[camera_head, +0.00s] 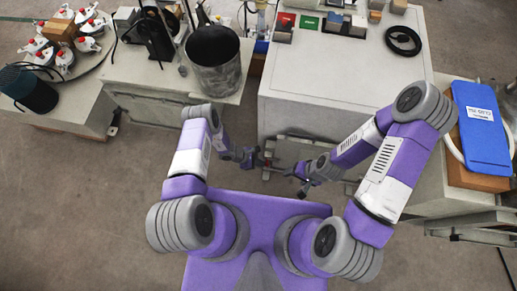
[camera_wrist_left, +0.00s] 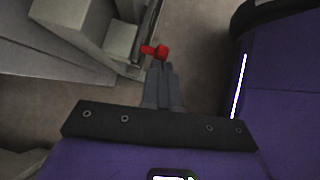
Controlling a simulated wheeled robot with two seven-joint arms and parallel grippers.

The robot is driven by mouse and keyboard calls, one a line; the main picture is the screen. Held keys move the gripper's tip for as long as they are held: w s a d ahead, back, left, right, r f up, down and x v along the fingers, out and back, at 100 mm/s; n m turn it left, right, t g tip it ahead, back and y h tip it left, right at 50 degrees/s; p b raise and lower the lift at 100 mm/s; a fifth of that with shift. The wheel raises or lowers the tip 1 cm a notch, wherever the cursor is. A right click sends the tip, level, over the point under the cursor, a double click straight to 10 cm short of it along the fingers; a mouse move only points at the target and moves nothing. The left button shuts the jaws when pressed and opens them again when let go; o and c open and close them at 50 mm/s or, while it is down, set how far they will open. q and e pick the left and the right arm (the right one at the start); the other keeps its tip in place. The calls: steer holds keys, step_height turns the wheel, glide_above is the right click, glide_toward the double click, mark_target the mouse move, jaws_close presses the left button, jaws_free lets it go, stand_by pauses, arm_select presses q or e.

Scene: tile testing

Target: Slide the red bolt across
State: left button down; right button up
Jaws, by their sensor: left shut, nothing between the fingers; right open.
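The red bolt (camera_wrist_left: 154,50) shows in the left wrist view as a small red piece with a short stub pointing left, next to the edge of a grey cabinet part. My left gripper (camera_wrist_left: 161,68) is shut and empty, with its fingertips right at the bolt; I cannot tell whether they touch it. In the head view my left gripper (camera_head: 263,161) is in front of the white cabinet, and I cannot make out the bolt there. My right gripper (camera_head: 302,187) is open and empty, to the right of and nearer than the left one.
The white cabinet (camera_head: 330,91) stands ahead, with a coiled black cable (camera_head: 403,40) on top. A dark bucket (camera_head: 215,62) is on the left bench. A blue board (camera_head: 481,140) lies on a box at the right. The floor (camera_head: 70,215) at left is clear.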

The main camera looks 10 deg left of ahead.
arm_select(q)
steer(key=a+f+p+v, duration=0.1)
steer(key=p+v, duration=0.2)
steer(key=v, duration=1)
steer(key=shift+a+f, duration=0.3)
steer(key=shift+a, duration=0.15)
steer(key=shift+s, duration=0.2)
steer(key=s+d+r+m+y, duration=0.2)
steer(key=s+d+r+m, duration=0.1)
steer(key=r+m, duration=0.5)
steer(key=s+d+r+m+y+p, duration=0.1)
steer(key=s+d+r+m+y, duration=0.1)
steer(key=s+r+m, duration=0.4)
step_height(320, 180, up, 5)
steer(key=shift+d+r+m, duration=0.15)
steer(key=shift+d+m, duration=0.4)
steer(key=shift+m, duration=0.65)
steer(key=shift+s, duration=0.1)
